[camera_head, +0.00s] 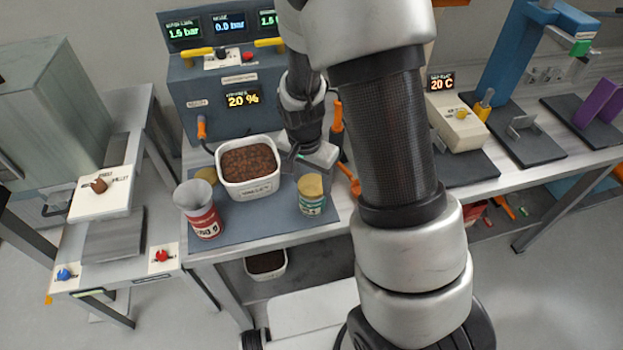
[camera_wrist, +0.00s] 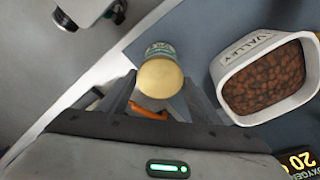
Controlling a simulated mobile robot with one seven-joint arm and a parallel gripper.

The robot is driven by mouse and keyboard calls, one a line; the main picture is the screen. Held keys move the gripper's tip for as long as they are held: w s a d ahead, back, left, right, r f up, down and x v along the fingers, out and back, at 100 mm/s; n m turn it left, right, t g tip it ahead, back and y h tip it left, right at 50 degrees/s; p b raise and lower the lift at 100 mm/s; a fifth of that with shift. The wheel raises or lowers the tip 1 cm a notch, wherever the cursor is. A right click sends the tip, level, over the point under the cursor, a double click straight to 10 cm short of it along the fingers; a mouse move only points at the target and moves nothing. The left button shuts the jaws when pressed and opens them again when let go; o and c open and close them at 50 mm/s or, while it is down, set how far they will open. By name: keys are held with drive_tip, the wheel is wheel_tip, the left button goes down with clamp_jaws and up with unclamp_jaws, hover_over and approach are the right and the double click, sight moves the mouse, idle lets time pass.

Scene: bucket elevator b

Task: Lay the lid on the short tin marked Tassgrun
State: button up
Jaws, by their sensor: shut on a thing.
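The short tin (camera_head: 312,205) with a green and cream label stands upright on the dark blue mat; I cannot read its name clearly. A round gold lid (camera_head: 310,183) is at the tin's top. In the wrist view the lid (camera_wrist: 160,80) lies between my fingertips and covers most of the tin (camera_wrist: 158,48), whose label shows just past it. My gripper (camera_wrist: 160,88) is shut on the lid. I cannot tell whether the lid rests on the rim or is slightly above it. In the head view my fingers are hard to make out.
A white tub (camera_head: 232,190) of brown pellets stands left of the tin. A taller red and white tin (camera_head: 203,222) is at the mat's front left, with another gold disc (camera_head: 206,174) behind it. An orange-handled tool (camera_head: 350,178) lies right of the tin. The mat's front middle is clear.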

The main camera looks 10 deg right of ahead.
idle(0.3)
drive_tip(key=o, duration=1.6)
drive_tip(key=shift+c, duration=0.2)
wheel_tip(320, 180, up, 8)
drive_tip(key=p, duration=0.5)
drive_tip(key=s+r+n+t, duration=0.1)
drive_tip(key=s+r+n, duration=0.2)
drive_tip(key=s+r, duration=0.2)
drive_tip(key=s+r+n+t, duration=0.2)
drive_tip(key=s+r, duration=0.4)
drive_tip(key=r, duration=0.6)
drive_tip(key=s+r+n+t+y, duration=0.1)
drive_tip(key=s+r+n, duration=0.3)
drive_tip(key=s+r, duration=0.2)
wheel_tip(320, 180, up, 3)
drive_tip(key=shift+d+f, duration=0.1)
drive_tip(key=shift+d, duration=0.05)
